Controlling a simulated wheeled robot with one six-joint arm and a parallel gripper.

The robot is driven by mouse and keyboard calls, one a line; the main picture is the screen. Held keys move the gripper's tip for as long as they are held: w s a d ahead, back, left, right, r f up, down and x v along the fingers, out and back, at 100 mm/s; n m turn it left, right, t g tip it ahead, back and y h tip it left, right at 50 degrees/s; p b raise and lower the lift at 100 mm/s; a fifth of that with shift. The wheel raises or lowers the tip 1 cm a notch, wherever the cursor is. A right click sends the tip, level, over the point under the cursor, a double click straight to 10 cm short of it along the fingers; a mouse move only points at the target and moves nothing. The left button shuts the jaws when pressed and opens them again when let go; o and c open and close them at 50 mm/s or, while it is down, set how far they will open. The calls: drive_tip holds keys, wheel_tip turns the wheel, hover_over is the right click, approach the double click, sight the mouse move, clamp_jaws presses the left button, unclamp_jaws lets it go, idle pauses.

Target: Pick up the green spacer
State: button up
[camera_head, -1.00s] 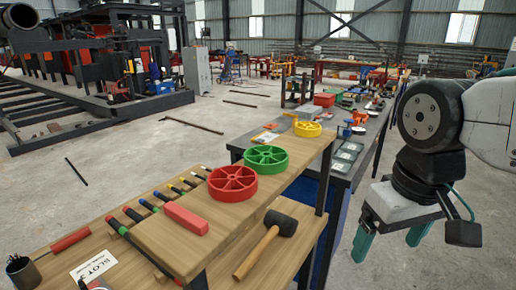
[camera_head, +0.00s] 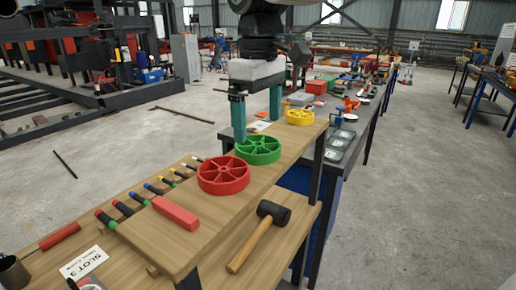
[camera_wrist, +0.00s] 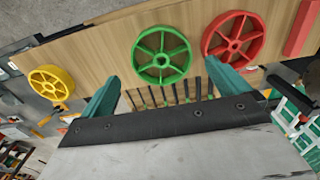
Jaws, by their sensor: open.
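The green spacer (camera_head: 259,150) is a spoked wheel lying flat on the raised wooden shelf, between a red spacer (camera_head: 223,175) and a yellow spacer (camera_head: 300,117). My gripper (camera_head: 257,128) is open, with teal fingers pointing down, over the area of the green spacer. The left finger's tip overlaps the spacer's far left edge in the head view; I cannot tell whether it touches. In the wrist view the green spacer (camera_wrist: 162,55) lies beyond the fingers (camera_wrist: 161,90), whole and not held. The red spacer (camera_wrist: 234,40) is beside it and the yellow spacer (camera_wrist: 51,88) is farther off.
A row of colour-handled tools (camera_head: 153,190) lies along the shelf's left edge. A red block (camera_head: 175,213) sits nearer me. A black-headed mallet (camera_head: 259,233) lies on the lower board to the right. A grey table (camera_head: 357,140) with parts stands behind.

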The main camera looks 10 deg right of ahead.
sight(258, 138)
wheel_tip(258, 138, down, 4)
drive_tip(key=shift+s+f, duration=0.15)
drive_tip(key=shift+f, duration=0.1)
drive_tip(key=shift+w+f, duration=0.2)
drive_tip(key=shift+s+r, duration=0.1)
drive_tip(key=c, duration=1.1)
drive_tip(key=shift+r, duration=0.1)
drive_tip(key=shift+a+r, duration=0.1)
